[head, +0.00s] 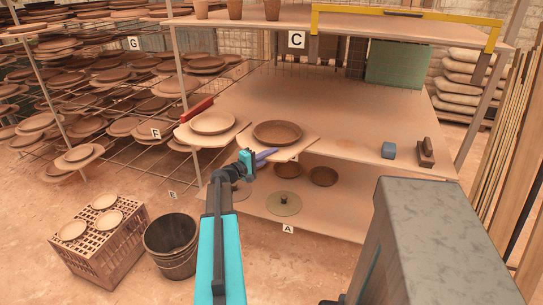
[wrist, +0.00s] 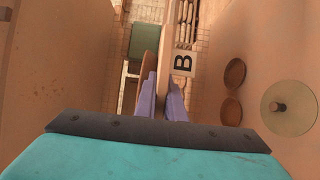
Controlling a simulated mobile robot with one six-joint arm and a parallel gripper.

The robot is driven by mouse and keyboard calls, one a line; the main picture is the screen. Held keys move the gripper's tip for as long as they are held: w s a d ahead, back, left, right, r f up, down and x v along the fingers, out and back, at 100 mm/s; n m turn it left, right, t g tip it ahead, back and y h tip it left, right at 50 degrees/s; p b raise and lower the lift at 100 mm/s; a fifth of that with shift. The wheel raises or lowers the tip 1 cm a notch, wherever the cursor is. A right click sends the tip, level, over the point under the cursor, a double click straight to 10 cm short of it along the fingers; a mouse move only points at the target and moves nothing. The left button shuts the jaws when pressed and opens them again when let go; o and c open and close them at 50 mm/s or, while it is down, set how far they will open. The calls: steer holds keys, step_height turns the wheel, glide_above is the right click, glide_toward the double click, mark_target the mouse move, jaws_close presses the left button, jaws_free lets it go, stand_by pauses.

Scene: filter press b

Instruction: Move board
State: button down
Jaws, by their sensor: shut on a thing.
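A pale board (head: 304,143) lies on the front edge of the worktop and juts out past it, with a dark brown dish (head: 277,132) on top. My gripper (head: 267,155) has its purple fingers at the front of this board, shut on its edge. In the wrist view the fingers (wrist: 162,98) stand either side of a thin edge, with the dish (wrist: 147,66) seen side-on to the left. The exact grip is partly hidden. A second board (head: 186,137) with a paler dish (head: 212,123) lies just to the left.
Below is a shelf with brown bowls (head: 323,176) and a knobbed disc (head: 284,203). A blue block (head: 388,150) and a brown tool (head: 426,152) lie at right on the worktop (head: 350,110). A bucket (head: 171,245) and crate (head: 98,250) stand at left. Racks hold many dishes.

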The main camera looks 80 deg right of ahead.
mark_target(260, 151)
steer(key=shift+w+d+t, duration=0.3)
steer(key=shift+w, duration=0.5)
steer(key=shift+w+d+b, duration=0.1)
steer(key=shift+w+b, duration=0.15)
steer(key=shift+b, duration=0.15)
steer(key=shift+w+r, duration=0.1)
steer(key=shift+w, duration=0.35)
steer(key=shift+w+d+r+b, duration=0.15)
steer(key=shift+w+b, duration=0.35)
steer(key=shift+w, duration=0.35)
steer(key=c, duration=1.8)
jaws_free()
steer(key=shift+o, duration=0.2)
steer(key=shift+s+f, duration=0.2)
